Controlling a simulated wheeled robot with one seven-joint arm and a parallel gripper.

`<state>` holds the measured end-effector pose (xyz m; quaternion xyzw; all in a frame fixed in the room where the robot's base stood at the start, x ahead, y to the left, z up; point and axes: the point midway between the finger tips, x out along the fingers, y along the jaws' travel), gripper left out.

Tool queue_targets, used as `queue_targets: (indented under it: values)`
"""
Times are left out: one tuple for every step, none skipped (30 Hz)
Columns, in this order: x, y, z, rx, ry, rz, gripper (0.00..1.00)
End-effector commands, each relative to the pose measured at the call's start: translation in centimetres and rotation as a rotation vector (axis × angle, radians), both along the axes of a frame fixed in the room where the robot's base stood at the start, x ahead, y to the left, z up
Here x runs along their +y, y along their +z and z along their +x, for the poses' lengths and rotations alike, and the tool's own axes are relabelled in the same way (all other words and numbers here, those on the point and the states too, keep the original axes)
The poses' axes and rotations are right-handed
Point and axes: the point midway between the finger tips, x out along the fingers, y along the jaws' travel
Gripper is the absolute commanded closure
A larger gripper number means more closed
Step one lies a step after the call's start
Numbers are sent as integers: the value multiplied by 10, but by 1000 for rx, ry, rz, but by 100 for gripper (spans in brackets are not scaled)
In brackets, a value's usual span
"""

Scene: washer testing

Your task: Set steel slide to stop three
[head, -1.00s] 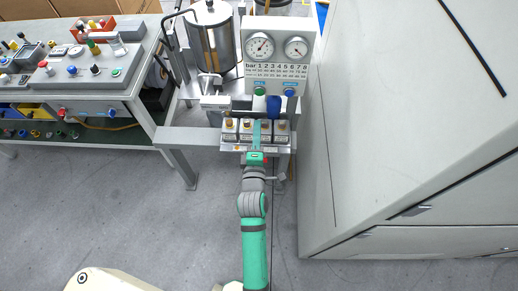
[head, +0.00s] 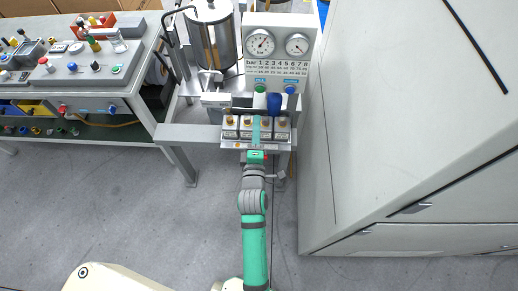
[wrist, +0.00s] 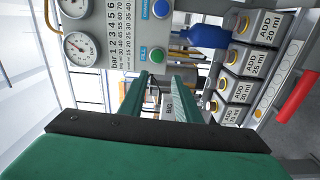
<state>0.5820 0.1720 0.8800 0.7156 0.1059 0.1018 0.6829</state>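I cannot single out the steel slide or its stops for certain. A small pale block (head: 216,99) with a steel handle (head: 210,76) above it stands below the steel cylinder in the head view. My gripper (head: 257,122) reaches over the row of labelled dosing buttons, below the gauge panel. In the wrist view my gripper (wrist: 164,80) has its two green fingers apart. A small labelled plate (wrist: 169,104) shows in the gap between them, seemingly beyond the fingers. I see nothing held.
The gauge panel (head: 279,50) stands behind my gripper. A blue part (wrist: 206,37) and the ADD-labelled buttons (wrist: 243,60) lie to the right in the wrist view, with a red handle (wrist: 296,96). A large grey cabinet (head: 400,120) is on the right, a workbench (head: 140,75) on the left.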

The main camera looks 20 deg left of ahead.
Motion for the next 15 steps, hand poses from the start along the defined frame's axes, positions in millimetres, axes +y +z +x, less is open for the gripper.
queue_targets:
  values:
    - [6, -16, -2, 27, 20, 57, 57]
    - [11, -27, -4, 47, 35, 107, 50]
    - [17, -44, -7, 80, 56, 196, 40]
    - [22, -59, -10, 109, 73, 274, 33]
    - [26, -75, -14, 142, 86, 360, 26]
    - [30, -97, -20, 187, 99, 484, 16]
    - [32, -113, -24, 220, 106, 581, 9]
    - [32, -129, -30, 254, 108, 676, 2]
    - [30, -150, -37, 294, 104, 799, 0]
    - [28, -164, -42, 321, 98, 890, 0]
    - [25, -177, -47, 346, 89, 973, 0]
    - [20, -194, -54, 373, 74, 1077, 0]
    - [15, -206, -59, 389, 62, 1149, 0]
    - [11, -216, -64, 402, 49, 1212, 0]
    - [5, -228, -69, 416, 33, 1286, 0]
